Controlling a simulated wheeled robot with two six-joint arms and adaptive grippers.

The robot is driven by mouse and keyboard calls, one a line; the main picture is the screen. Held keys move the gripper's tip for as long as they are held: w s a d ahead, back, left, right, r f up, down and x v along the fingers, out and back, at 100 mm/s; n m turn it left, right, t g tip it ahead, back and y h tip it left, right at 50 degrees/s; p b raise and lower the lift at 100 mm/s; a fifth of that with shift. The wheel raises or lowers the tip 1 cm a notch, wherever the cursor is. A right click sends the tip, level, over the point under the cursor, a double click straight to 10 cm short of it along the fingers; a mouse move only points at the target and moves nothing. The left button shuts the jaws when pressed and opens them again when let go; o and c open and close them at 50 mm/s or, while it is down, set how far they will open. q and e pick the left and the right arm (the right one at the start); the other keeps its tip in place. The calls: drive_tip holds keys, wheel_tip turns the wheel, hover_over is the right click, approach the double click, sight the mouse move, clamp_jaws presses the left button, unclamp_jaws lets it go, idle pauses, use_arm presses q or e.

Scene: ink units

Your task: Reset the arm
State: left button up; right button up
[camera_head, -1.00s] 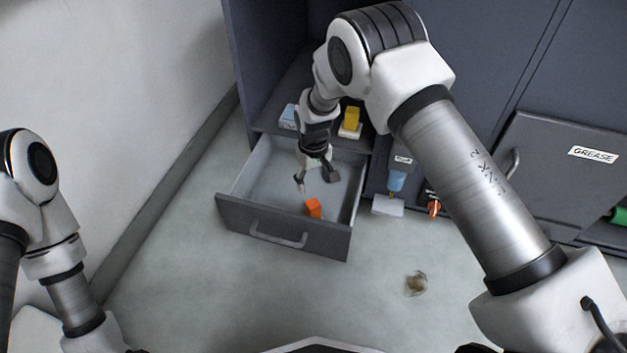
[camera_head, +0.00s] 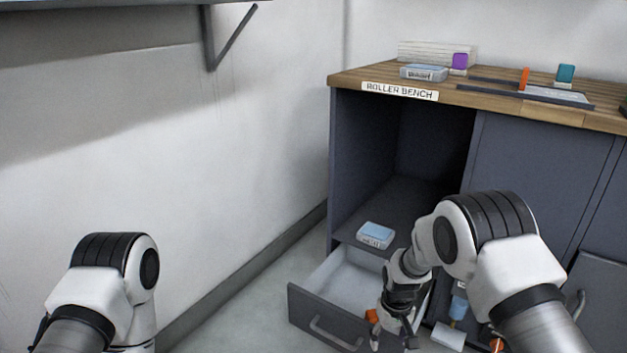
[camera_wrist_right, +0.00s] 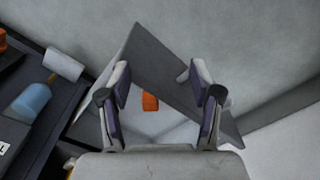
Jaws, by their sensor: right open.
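My right gripper (camera_head: 393,338) hangs down over the open drawer (camera_head: 322,331). In the right wrist view the right gripper (camera_wrist_right: 160,85) has its two fingers spread wide, with nothing held between them. An orange block (camera_head: 372,316) lies in the drawer. It also shows in the right wrist view (camera_wrist_right: 150,102), between and beyond the fingers. My left arm is bent at the lower left of the head view, and its gripper is out of the picture.
The cabinet labelled ROLLER BENCH (camera_head: 400,91) has a wooden top holding a light blue box (camera_head: 423,73), a purple block (camera_head: 459,61) and a teal block (camera_head: 565,73). A blue-topped box (camera_head: 376,234) sits on the shelf above the drawer. A wall closes the left side.

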drive_tip(key=s+d+f+m+g+p, duration=0.1)
drive_tip(key=s+d+f+g, duration=0.2)
drive_tip(key=s, duration=0.7)
drive_tip(key=s+d+f+p, duration=0.1)
drive_tip(key=s+d+f, duration=0.3)
drive_tip(key=s, duration=0.6)
drive_tip(key=s+r+m+t, duration=0.1)
drive_tip(key=s, duration=1.6)
use_arm(q)
wheel_tip(320, 180, up, 41)
drive_tip(key=p, duration=3.8)
drive_tip(key=shift+w, duration=0.4)
use_arm(e)
drive_tip(key=w+r+t, duration=0.2)
drive_tip(key=w+r, duration=0.1)
drive_tip(key=r, duration=3.5)
drive_tip(key=shift+d+r+m, duration=0.15)
drive_tip(key=shift+r+m, duration=0.05)
drive_tip(key=shift+m, duration=0.1)
use_arm(q)
drive_tip(key=shift+p, duration=0.3)
use_arm(e)
drive_tip(key=shift+o, duration=0.5)
